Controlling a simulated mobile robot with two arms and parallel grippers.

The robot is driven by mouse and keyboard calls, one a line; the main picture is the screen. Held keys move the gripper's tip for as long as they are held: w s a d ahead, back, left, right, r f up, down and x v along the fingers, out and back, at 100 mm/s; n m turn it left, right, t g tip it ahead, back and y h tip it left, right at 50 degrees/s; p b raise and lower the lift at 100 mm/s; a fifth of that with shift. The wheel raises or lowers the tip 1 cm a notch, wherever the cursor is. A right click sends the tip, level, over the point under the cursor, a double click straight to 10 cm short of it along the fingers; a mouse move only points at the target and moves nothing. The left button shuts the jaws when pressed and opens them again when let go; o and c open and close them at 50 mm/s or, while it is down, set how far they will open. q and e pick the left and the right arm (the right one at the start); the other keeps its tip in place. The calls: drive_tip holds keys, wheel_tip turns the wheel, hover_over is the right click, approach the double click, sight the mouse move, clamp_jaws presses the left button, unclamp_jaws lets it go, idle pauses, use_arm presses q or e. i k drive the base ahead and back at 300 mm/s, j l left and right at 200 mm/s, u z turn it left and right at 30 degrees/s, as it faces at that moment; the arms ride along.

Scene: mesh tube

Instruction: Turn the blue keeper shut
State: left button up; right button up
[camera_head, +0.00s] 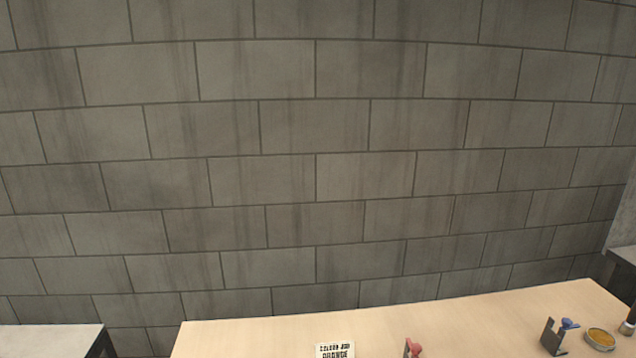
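A small blue part (569,324), which looks like the blue keeper, sits at the top of a dark upright bracket (551,338) on the right part of the wooden table (450,318). It is too small to tell whether it is turned open or shut. A red part (413,347) of similar kind shows at the bottom edge, cut off by the frame. Neither of my grippers is in view.
A white card with dark lettering (335,350) stands at the bottom edge. A round yellow-topped dish (600,338) and a dark cylinder (629,322) are right of the bracket. A block wall (310,180) rises behind the table. The table's left stretch is clear.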

sight(566, 323)
drive_tip(key=z, duration=1.5)
drive_tip(key=i+l, duration=0.7)
drive_tip(key=l, duration=0.2)
